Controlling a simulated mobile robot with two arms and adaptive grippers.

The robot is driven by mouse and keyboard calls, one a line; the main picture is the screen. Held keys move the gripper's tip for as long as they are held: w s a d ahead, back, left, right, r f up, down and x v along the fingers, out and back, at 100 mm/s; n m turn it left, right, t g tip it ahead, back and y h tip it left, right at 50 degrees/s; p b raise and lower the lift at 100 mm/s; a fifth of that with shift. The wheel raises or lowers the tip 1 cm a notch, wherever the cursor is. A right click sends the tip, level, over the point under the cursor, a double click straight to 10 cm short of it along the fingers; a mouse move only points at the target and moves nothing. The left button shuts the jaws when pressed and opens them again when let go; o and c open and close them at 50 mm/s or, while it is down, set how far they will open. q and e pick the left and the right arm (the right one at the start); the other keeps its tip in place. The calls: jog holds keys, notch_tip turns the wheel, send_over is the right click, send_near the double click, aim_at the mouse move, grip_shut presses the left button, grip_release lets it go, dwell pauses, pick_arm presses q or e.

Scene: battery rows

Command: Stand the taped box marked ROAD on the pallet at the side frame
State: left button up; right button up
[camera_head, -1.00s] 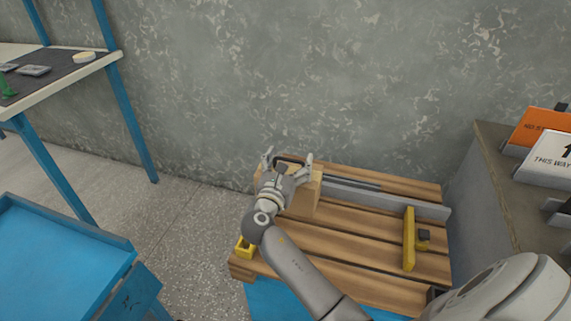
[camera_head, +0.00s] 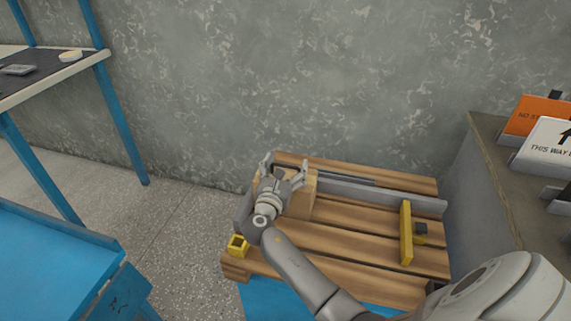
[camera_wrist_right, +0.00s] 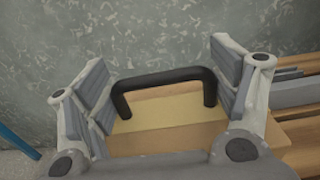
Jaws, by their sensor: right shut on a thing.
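A tan cardboard box (camera_head: 304,198) stands at the far left of the wooden pallet (camera_head: 345,250), near the grey frame pieces. In the right wrist view the box (camera_wrist_right: 190,142) has a pale tape strip across its top and a black handle (camera_wrist_right: 165,78). The ROAD mark does not show. My right gripper (camera_head: 286,168) is over the box, with a finger at each end of the handle, shut on it. The long grey frame board (camera_head: 385,194) runs along the pallet's back, and a short grey piece (camera_head: 243,206) stands at its left edge. My left gripper is out of view.
A yellow upright stop (camera_head: 406,232) stands on the right of the pallet; a yellow corner piece (camera_head: 238,245) is at its front left. A concrete wall is behind. A ledge with signs (camera_head: 545,148) is at right, a blue cart (camera_head: 60,255) at left.

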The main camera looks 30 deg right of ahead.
jog(key=shift+r, duration=0.15)
jog(key=o, duration=2)
jog(key=shift+f, duration=0.2)
jog(key=shift+o, duration=0.2)
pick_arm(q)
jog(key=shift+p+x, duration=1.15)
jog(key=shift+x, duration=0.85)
pick_arm(e)
jog(key=v, duration=1.2)
